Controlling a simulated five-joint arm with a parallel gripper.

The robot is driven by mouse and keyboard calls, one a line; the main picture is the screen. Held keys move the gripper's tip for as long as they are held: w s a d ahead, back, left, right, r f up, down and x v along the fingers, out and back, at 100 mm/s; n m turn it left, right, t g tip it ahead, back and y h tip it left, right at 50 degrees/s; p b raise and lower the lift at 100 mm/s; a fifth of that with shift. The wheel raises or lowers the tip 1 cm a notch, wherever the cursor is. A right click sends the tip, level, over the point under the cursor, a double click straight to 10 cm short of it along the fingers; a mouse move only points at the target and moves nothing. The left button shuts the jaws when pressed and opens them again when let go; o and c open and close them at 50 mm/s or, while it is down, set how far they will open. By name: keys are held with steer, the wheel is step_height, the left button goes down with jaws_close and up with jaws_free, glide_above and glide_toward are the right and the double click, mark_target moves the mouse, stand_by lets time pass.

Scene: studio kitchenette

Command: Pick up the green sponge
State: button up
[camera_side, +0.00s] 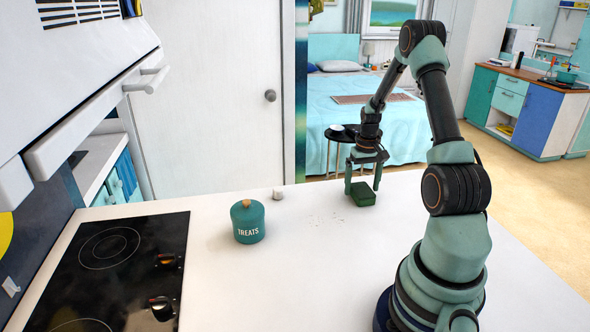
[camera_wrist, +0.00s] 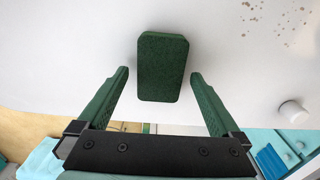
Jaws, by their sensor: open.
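The green sponge (camera_side: 363,194) is a dark green block lying flat on the white counter near its far edge in the side view. It also shows in the wrist view (camera_wrist: 163,68), at the upper middle. My gripper (camera_side: 363,188) is open above the sponge, its fingers pointing down. In the wrist view its two fingertips (camera_wrist: 159,72) are to the left and right of the sponge's near end, with a gap on each side. Nothing is held. Whether the fingertips reach down to the counter is hard to tell.
A teal TREATS jar (camera_side: 248,222) and a small white cylinder (camera_side: 278,194) stand left of the sponge. Crumbs (camera_side: 328,219) lie between jar and sponge. A black cooktop (camera_side: 130,255) is at the left. The counter (camera_side: 300,270) in front is clear.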

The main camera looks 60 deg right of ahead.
mark_target(362, 188)
steer(key=shift+f, duration=0.35)
steer(key=c, duration=1.5)
steer(key=shift+o, duration=0.2)
steer(key=shift+r, duration=0.2)
step_height(362, 188, up, 20)
steer(key=shift+f, duration=0.15)
